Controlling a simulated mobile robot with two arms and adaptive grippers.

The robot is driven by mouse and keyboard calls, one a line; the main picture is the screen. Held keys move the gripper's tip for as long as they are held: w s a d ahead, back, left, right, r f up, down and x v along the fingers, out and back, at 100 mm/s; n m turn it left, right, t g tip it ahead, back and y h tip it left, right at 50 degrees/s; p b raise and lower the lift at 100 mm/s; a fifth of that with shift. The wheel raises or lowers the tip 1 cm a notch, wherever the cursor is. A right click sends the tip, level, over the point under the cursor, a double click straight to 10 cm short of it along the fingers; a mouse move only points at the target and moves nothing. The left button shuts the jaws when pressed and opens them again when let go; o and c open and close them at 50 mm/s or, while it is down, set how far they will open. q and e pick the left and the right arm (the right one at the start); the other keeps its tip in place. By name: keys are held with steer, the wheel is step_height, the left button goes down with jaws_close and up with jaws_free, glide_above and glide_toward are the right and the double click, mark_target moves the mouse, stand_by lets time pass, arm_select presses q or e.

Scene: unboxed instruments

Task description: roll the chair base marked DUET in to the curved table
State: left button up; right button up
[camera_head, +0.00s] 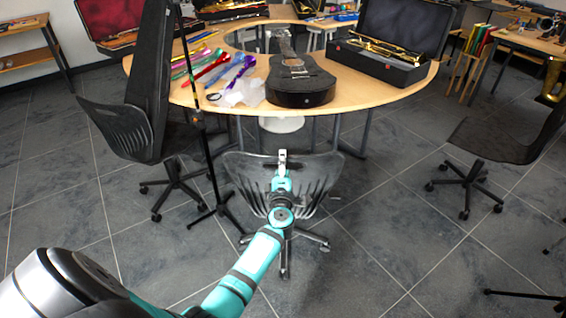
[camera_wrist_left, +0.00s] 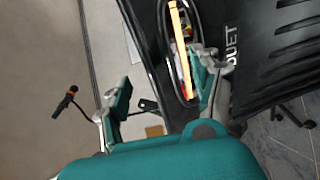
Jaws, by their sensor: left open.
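The chair marked DUET, with a black slatted backrest (camera_head: 315,185), stands on a star-shaped wheeled base in front of the curved table (camera_head: 398,93). In the left wrist view its backrest (camera_wrist_left: 262,60) fills the upper right, with the DUET lettering beside an oval slot. My left gripper (camera_head: 282,158) is at the top of this backrest. In the left wrist view my left gripper (camera_wrist_left: 160,92) is open, one finger overlapping the slot and the other out past the backrest edge. Contact cannot be told. My right gripper is not in view.
A chair (camera_head: 115,128) bearing a tall black case stands left, beside a thin black stand (camera_head: 207,150). Another chair (camera_head: 490,145) stands right. A black guitar (camera_head: 300,82) and an open case (camera_head: 375,65) lie on the table. A pale round seat (camera_head: 282,124) is under it.

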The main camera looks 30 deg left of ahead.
arm_select(q)
steer(key=shift+b+x, duration=0.55)
steer(key=shift+x, duration=1.85)
steer(key=shift+c, duration=0.2)
jaws_close()
